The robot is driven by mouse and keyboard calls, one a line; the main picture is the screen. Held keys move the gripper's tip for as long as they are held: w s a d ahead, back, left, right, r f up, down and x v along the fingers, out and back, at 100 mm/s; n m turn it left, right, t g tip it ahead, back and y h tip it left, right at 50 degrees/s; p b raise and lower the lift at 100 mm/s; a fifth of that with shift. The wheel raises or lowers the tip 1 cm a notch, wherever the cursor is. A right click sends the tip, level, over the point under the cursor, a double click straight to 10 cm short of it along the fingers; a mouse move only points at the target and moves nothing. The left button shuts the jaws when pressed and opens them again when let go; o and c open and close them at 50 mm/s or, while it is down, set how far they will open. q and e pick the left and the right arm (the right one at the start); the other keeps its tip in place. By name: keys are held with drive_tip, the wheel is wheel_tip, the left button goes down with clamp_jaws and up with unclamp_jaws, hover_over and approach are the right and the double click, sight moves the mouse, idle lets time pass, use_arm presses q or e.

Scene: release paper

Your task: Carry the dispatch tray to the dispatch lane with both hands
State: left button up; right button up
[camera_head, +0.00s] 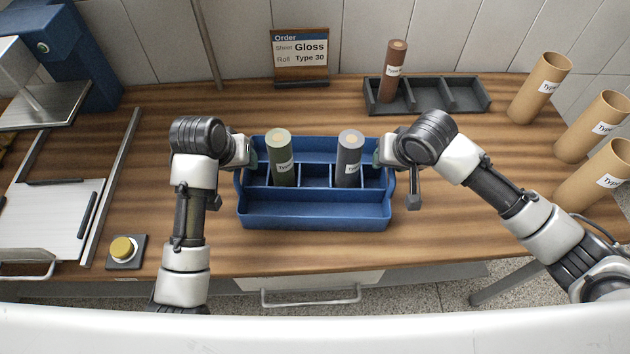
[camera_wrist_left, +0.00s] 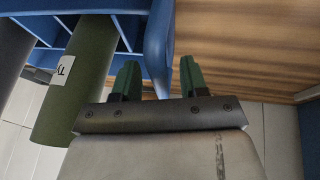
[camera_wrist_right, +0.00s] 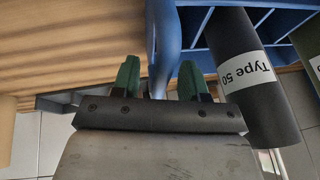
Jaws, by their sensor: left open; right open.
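The blue dispatch tray (camera_head: 315,216) sits on the wooden bench in front of me. A green roll (camera_head: 281,160) stands in its left compartment and a dark grey roll (camera_head: 348,160) in its right one. My left gripper (camera_head: 252,156) is at the tray's left end. In the left wrist view its green fingers (camera_wrist_left: 158,78) are open, with the tray's end wall (camera_wrist_left: 158,45) between them. My right gripper (camera_head: 378,153) is at the right end. In the right wrist view its fingers (camera_wrist_right: 158,78) are open around the other end wall (camera_wrist_right: 167,40). The dark grey roll's label reads Type 50.
A dark rack (camera_head: 440,95) with a brown roll (camera_head: 393,70) stands behind to the right. An order sign (camera_head: 300,55) reads Gloss, Type 30. Several cardboard tubes (camera_head: 540,88) line the right edge. A yellow button (camera_head: 123,248) and a metal rail (camera_head: 110,185) are at left.

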drive_tip(key=shift+c, duration=0.2)
use_arm(q)
clamp_jaws()
use_arm(e)
clamp_jaws()
use_arm(q)
drive_tip(key=shift+r, duration=0.15)
use_arm(e)
drive_tip(key=shift+w+r, duration=0.1)
drive_tip(key=shift+r, duration=0.1)
